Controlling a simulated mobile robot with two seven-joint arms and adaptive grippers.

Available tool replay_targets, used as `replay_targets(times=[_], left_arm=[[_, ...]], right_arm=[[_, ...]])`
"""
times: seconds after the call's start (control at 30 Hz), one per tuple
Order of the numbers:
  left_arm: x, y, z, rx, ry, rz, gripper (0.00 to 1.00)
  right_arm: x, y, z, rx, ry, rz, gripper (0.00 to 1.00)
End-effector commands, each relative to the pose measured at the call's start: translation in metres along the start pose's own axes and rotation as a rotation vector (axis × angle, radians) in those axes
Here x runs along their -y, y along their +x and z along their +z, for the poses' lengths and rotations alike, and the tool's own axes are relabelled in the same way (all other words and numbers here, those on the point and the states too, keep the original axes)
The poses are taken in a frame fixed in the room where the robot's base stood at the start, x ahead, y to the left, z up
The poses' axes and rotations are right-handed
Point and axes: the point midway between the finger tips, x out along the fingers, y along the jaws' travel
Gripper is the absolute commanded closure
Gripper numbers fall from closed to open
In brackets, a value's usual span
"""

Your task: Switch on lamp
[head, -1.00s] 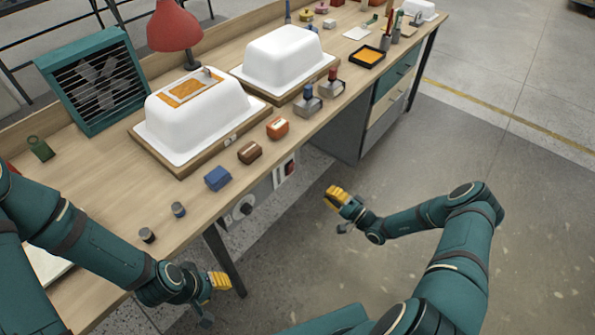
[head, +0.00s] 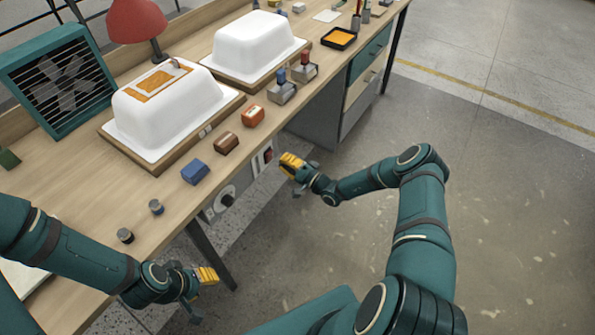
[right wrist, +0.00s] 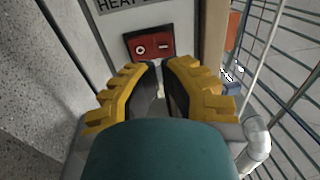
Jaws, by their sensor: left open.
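The lamp (head: 137,20) has a red shade and stands at the back left of the workbench. A red rocker switch (right wrist: 150,46) with a circle and a dash is on a pale panel in the right wrist view. It also shows below the bench edge in the head view (head: 267,155). A partly cut-off label (right wrist: 133,4) above it starts with "HEAT". My right gripper (right wrist: 157,66) has yellow fingers a small gap apart, holding nothing. Its tips are close in front of the switch; contact cannot be told. My left gripper (head: 207,276) is open and empty, low in front of the bench.
Two white tub shells (head: 168,108) (head: 253,45) stand on wooden boards on the workbench (head: 75,185). A green fan box (head: 62,80) stands behind. Small coloured blocks (head: 195,171) line the front edge. A drawer unit (head: 357,85) is right of the panel. The floor at right is clear.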

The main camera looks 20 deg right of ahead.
Motion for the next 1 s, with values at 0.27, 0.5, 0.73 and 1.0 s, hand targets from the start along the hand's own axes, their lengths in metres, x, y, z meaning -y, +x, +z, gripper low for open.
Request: replay_targets(times=[0.27, 0.5, 0.73, 1.0], left_arm=[[0.003, 0.007, -0.001, -0.004, 0.0, 0.0, 0.61], [0.003, 0.007, -0.001, -0.004, 0.001, 0.0, 0.61], [0.002, 0.006, -0.001, -0.004, 0.001, 0.0, 0.61], [-0.009, -0.024, 0.0, 0.004, -0.002, 0.0, 0.61]], right_arm=[[-0.001, 0.031, 0.0, 0.001, -0.002, -0.001, 1.0], [0.0, 0.035, 0.0, 0.001, -0.001, -0.001, 1.0], [0.001, 0.036, 0.0, 0.001, -0.001, 0.003, 1.0], [0.009, 0.045, 0.0, 0.001, -0.002, 0.114, 1.0]])
